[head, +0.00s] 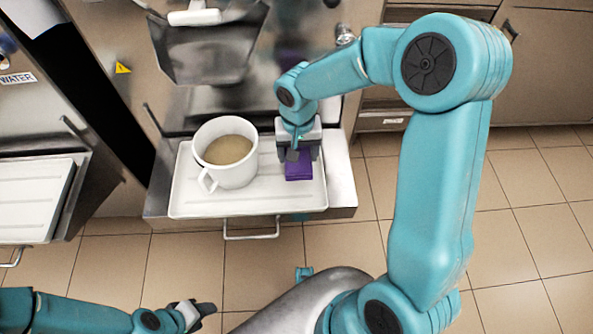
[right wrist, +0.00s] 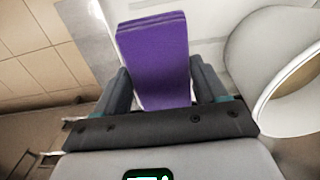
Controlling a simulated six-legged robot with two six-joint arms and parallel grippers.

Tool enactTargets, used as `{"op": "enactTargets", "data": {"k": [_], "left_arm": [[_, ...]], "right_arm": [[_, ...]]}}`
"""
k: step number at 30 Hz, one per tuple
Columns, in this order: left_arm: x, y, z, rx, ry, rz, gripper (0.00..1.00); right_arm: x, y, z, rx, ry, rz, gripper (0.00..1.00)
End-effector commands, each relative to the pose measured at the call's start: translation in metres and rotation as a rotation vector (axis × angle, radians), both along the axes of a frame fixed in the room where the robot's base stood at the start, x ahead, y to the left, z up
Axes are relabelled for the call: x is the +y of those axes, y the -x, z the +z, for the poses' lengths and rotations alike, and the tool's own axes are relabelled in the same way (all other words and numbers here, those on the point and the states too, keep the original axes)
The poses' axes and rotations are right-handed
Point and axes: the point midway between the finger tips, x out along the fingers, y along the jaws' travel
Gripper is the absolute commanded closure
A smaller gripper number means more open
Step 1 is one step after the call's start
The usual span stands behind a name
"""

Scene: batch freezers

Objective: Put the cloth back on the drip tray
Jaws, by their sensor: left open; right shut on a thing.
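The purple folded cloth (head: 299,169) is at the right end of the white drip tray (head: 245,203). My right gripper (head: 298,152) points down over the tray and is shut on the cloth. In the right wrist view the cloth (right wrist: 154,60) sits between the two fingers, its folded layers showing at the far edge. I cannot tell whether the cloth touches the tray. My left gripper (head: 203,308) is open and empty, low at the left, away from the tray.
A large white jug (head: 211,174) with tan liquid stands on the tray, left of the cloth; its rim is close in the right wrist view (right wrist: 276,75). A steel chute (head: 205,50) hangs above. Another white tray (head: 35,200) is at far left. Tiled floor lies in front.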

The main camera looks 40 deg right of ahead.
Motion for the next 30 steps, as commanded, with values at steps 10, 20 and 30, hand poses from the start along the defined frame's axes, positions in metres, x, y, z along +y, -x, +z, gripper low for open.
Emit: {"op": "enactTargets", "data": {"k": [10, 20, 30], "left_arm": [[0.0, 0.0, -0.011, 0.0, 0.0, 0.0, 0.51], [0.0, 0.0, -0.017, 0.0, 0.0, 0.0, 0.51], [0.0, 0.0, -0.018, 0.0, 0.0, 0.0, 0.51]], "right_arm": [[0.003, 0.001, -0.041, 0.003, -0.001, 0.002, 0.53], [0.004, 0.001, -0.068, 0.0, 0.0, 0.001, 0.53], [0.004, 0.001, -0.069, 0.0, 0.0, 0.001, 0.03]]}}
